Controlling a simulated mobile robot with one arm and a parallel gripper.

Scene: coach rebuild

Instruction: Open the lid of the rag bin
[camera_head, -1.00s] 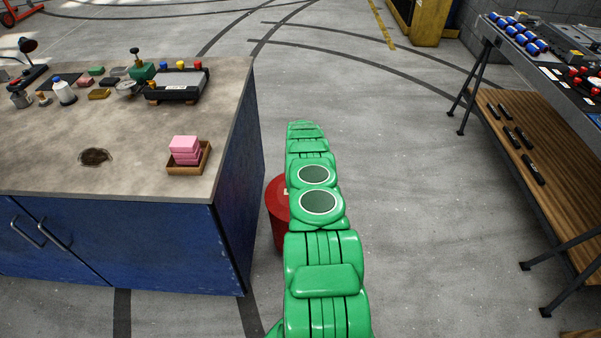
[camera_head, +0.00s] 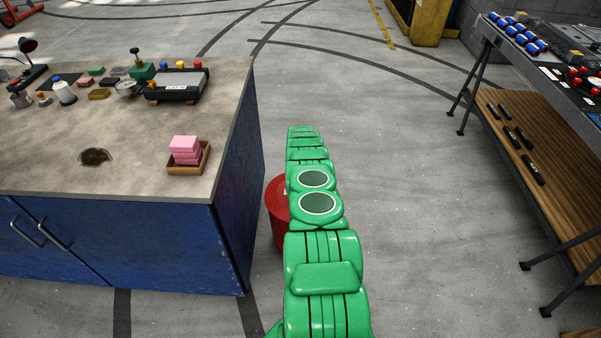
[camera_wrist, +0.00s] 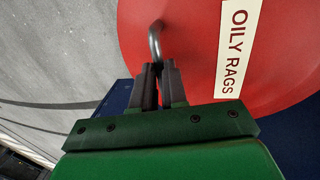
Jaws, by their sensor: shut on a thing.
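The rag bin (camera_head: 277,215) is a red round can on the floor, just right of the blue workbench. My green arm covers much of it in the head view. In the wrist view its red round lid (camera_wrist: 190,30) fills the upper right, with a white "OILY RAGS" label (camera_wrist: 237,45). A curved grey metal handle (camera_wrist: 155,36) stands at the lid's left side. My gripper (camera_wrist: 158,72) is shut on this handle, with the dark fingers on either side of its lower end. My gripper is hidden in the head view. I cannot tell whether the lid is raised.
The workbench (camera_head: 228,120) stands close on the left, holding a wooden tray (camera_head: 187,170) with pink blocks and several tools. A long bench with a wooden lower shelf (camera_head: 540,165) stands at the right. The concrete floor (camera_head: 400,190) between is clear.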

